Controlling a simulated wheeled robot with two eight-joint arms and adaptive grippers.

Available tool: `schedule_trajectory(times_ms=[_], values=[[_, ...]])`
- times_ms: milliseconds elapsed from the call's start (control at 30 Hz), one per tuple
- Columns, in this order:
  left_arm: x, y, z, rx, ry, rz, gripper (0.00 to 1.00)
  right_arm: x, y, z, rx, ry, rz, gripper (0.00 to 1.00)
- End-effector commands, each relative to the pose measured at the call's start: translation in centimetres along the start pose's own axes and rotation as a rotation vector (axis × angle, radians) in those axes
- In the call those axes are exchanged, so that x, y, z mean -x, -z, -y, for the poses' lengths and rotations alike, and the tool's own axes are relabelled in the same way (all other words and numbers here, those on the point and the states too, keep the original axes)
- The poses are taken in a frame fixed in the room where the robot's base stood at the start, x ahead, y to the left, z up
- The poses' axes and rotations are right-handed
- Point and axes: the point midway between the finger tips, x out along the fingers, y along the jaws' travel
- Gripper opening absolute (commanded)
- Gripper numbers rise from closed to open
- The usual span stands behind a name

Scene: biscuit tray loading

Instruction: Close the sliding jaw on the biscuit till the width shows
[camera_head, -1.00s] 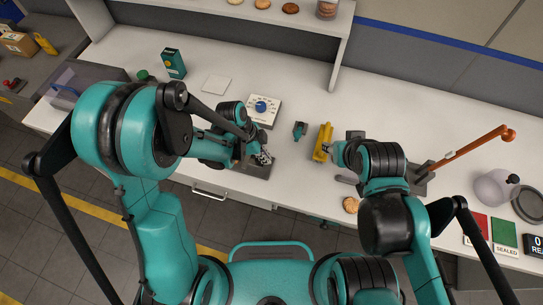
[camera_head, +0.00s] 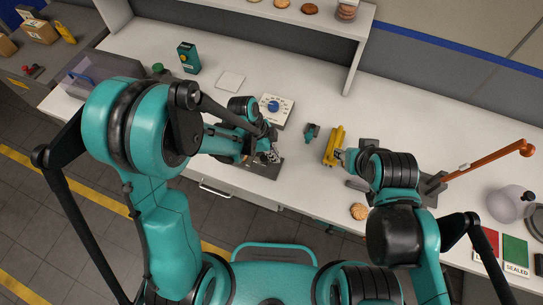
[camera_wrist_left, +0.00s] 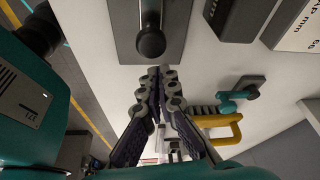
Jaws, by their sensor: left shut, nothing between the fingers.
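My left gripper (camera_head: 272,155) is over a dark grey plate (camera_head: 264,170) near the front edge of the bench. In the left wrist view the fingers of my left gripper (camera_wrist_left: 162,72) are together and empty, close to a round black knob (camera_wrist_left: 150,42) on the grey plate (camera_wrist_left: 122,25). I cannot tell whether they touch the knob. I cannot tell which part is the sliding jaw, and no biscuit shows on the plate. A biscuit (camera_head: 359,211) lies on the bench to the right. My right gripper (camera_head: 345,157) is beside a yellow handled thing (camera_head: 334,146); its fingers are unclear.
A white panel with a blue knob (camera_head: 274,106) stands behind the plate. A small dark and teal tool (camera_head: 311,132) lies to its right. A teal box (camera_head: 188,57) and a white square (camera_head: 230,81) are farther back. An orange arm (camera_head: 490,158) rises at the right.

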Motion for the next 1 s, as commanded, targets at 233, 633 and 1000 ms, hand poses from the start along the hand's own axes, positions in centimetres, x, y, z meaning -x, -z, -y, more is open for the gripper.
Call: schedule_trajectory(times_ms=[233,633,1000], values=[[3.1,1.7,0.3,0.007,0.003,0.000,0.00,0.5,0.4,0.0,0.000,0.000,0.000,0.40],[9.2,1.6,0.4,0.004,0.002,0.000,0.00,1.6,1.1,0.0,0.000,0.000,0.000,0.40],[9.4,1.6,0.4,0.004,0.002,0.000,0.00,1.6,1.1,0.0,0.000,0.000,0.000,0.40]])
